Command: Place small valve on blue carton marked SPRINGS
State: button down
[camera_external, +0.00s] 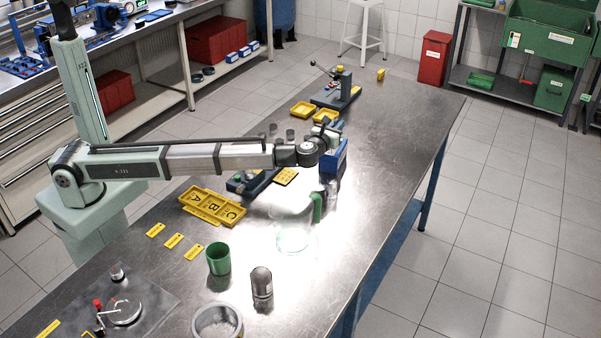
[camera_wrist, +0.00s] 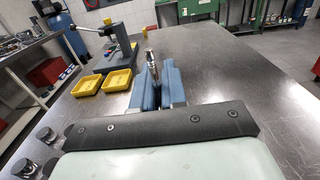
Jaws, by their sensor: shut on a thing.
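My gripper (camera_external: 328,126) is over the middle of the metal bench, at the end of the outstretched arm. In the wrist view its two blue fingers (camera_wrist: 157,82) are close together. A small shiny metal piece, seemingly the small valve (camera_wrist: 150,57), shows at their tips, gripped between them. The valve is too small to make out in the external view.
A lever press (camera_external: 343,88) and yellow trays (camera_external: 303,109) stand farther back. Yellow lettered trays (camera_external: 212,206), a clear jug with green handle (camera_external: 293,232), a green cup (camera_external: 218,258) and a dark cylinder (camera_external: 261,283) are nearer. The bench's right side is clear.

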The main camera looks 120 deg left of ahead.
jog(key=shift+f, duration=0.2)
jog(key=shift+f, duration=0.15)
jog(key=c, duration=1.2)
grip_release()
jog(key=shift+d, duration=0.3)
jog(key=d, duration=1.1)
jog(key=shift+d, duration=0.25)
